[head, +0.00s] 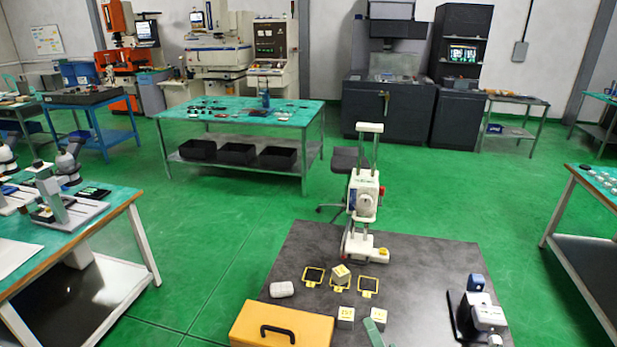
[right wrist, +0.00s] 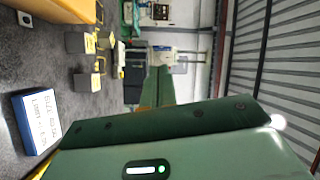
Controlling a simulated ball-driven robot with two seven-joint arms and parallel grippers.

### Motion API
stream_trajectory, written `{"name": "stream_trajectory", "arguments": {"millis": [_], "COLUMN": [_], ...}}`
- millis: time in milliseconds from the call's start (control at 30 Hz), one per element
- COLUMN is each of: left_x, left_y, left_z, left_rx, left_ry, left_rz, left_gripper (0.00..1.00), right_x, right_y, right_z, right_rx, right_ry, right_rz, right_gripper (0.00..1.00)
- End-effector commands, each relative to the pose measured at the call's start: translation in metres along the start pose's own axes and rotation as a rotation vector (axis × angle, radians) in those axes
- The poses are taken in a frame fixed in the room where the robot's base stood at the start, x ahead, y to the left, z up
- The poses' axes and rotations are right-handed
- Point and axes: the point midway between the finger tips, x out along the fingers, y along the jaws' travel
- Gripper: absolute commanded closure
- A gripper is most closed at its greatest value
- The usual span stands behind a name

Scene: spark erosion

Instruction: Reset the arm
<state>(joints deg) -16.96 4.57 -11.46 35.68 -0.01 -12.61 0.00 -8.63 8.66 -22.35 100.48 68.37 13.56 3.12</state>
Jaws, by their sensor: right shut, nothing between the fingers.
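My right gripper (head: 373,332) shows as a narrow green shape at the bottom of the head view, beside the pale cubes. It is shut and holds nothing. In the right wrist view its green body fills the lower part, and its shut fingers (right wrist: 155,88) reach away from the camera. My left gripper does not show in the head view. One pale cube (head: 345,317) stands left of the right gripper and another (head: 379,315) is close by it. A third cube (head: 341,275) sits tilted at the middle black-and-yellow frame.
The dark table (head: 420,265) carries a yellow case (head: 283,325) with a black handle, a white block (head: 282,289), a tall white device (head: 364,200) and a blue-topped device (head: 476,283). Empty frames (head: 314,276) flank the cube. A labelled block (right wrist: 38,122) shows in the wrist view.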

Motion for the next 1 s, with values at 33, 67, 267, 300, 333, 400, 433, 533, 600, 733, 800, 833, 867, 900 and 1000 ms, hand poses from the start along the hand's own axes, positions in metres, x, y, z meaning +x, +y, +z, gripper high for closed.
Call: {"name": "stream_trajectory", "arguments": {"millis": [33,67,267,300,333,400,433,533,600,733,800,833,867,900,1000], "left_x": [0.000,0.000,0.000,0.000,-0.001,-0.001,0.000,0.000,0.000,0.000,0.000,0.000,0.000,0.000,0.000], "left_y": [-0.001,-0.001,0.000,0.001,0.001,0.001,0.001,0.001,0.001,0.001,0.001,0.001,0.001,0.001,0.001], "left_z": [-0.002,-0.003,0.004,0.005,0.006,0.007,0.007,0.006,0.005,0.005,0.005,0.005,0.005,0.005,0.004], "left_rx": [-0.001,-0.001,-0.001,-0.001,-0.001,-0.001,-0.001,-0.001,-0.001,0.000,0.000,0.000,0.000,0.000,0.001], "left_ry": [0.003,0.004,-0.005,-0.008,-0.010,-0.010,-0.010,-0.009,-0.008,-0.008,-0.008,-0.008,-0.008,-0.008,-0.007], "left_rz": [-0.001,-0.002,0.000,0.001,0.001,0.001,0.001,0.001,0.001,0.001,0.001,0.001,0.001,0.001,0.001], "left_gripper": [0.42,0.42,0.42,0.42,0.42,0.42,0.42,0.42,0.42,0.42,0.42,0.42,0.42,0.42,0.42], "right_x": [-0.003,-0.005,-0.028,-0.035,-0.041,-0.056,-0.064,-0.093,-0.114,-0.152,-0.172,-0.179,-0.187,-0.198,-0.223], "right_y": [-0.004,-0.007,-0.021,-0.020,-0.019,-0.013,-0.008,0.013,0.027,0.043,0.046,0.046,0.046,0.045,0.040], "right_z": [0.005,0.008,0.034,0.038,0.041,0.044,0.044,0.030,0.010,-0.035,-0.060,-0.070,-0.079,-0.092,-0.122], "right_rx": [-0.047,-0.083,-0.421,-0.509,-0.580,-0.764,-0.853,-1.154,-1.339,-1.598,-1.698,-1.732,-1.765,-1.803,-1.881], "right_ry": [-0.031,-0.054,-0.248,-0.293,-0.327,-0.416,-0.456,-0.592,-0.673,-0.794,-0.844,-0.862,-0.880,-0.903,-0.953], "right_rz": [-0.009,-0.015,-0.037,-0.031,-0.024,0.010,0.034,0.156,0.270,0.501,0.624,0.673,0.723,0.790,0.954], "right_gripper": [1.00,1.00,1.00,1.00,1.00,1.00,1.00,1.00,1.00,1.00,1.00,1.00,1.00,1.00,1.00]}}
